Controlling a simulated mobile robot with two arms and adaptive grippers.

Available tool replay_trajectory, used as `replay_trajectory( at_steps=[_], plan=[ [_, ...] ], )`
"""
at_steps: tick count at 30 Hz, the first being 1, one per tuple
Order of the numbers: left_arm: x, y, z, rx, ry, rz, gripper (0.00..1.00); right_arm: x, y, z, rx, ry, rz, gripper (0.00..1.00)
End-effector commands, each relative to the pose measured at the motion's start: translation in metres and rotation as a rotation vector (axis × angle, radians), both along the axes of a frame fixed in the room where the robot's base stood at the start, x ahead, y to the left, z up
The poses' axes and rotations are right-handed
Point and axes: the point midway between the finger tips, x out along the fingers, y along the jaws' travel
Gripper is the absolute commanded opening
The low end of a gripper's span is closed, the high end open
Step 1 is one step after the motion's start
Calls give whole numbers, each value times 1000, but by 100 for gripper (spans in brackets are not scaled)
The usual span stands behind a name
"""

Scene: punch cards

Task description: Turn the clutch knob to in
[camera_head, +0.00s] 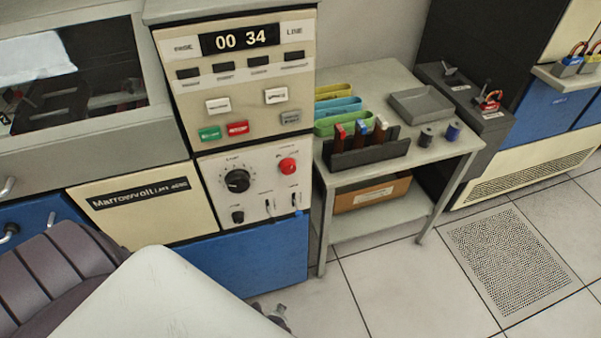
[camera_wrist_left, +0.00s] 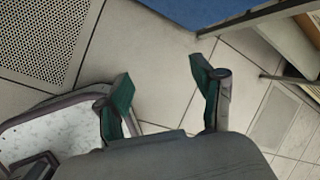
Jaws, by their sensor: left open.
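The cream control panel (camera_head: 217,162) on the front of the machine carries a large round black knob (camera_head: 237,181) and a smaller black knob (camera_head: 238,216) below it. Their labels are too small to read, so I cannot tell which is the clutch knob. A red button (camera_head: 288,166) sits to the right of the large knob. My left gripper (camera_wrist_left: 160,84) is open and empty above the floor in the left wrist view, with no knob between its dark green-padded fingers. In the head view my arm covers the lower left. My right gripper is not in view.
A grey side table (camera_head: 398,186) stands right of the panel, with a card rack (camera_head: 366,154), coloured trays and spools. A blue cabinet front (camera_head: 255,265) lies below the panel. The tiled floor (camera_head: 410,280) to the right is clear, with a flat perforated grille (camera_head: 508,260).

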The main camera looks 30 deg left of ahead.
Motion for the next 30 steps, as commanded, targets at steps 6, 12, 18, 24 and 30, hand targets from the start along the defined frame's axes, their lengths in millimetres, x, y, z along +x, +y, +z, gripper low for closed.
replay_trajectory(
  at_steps=[6, 12, 18, 24, 30],
  plan=[
    [136, -9, 206, 794, -162, -547, 68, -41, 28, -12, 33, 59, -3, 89],
    [145, -15, 344, 1221, -179, -541, 68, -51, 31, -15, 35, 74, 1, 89],
    [142, -10, 384, 1333, -163, -500, 68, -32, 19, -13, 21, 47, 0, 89],
    [166, 12, 386, 1336, -162, -500, 68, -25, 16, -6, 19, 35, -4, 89],
    [198, 42, 385, 1334, -161, -502, 68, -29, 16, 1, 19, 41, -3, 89]
  ],
)
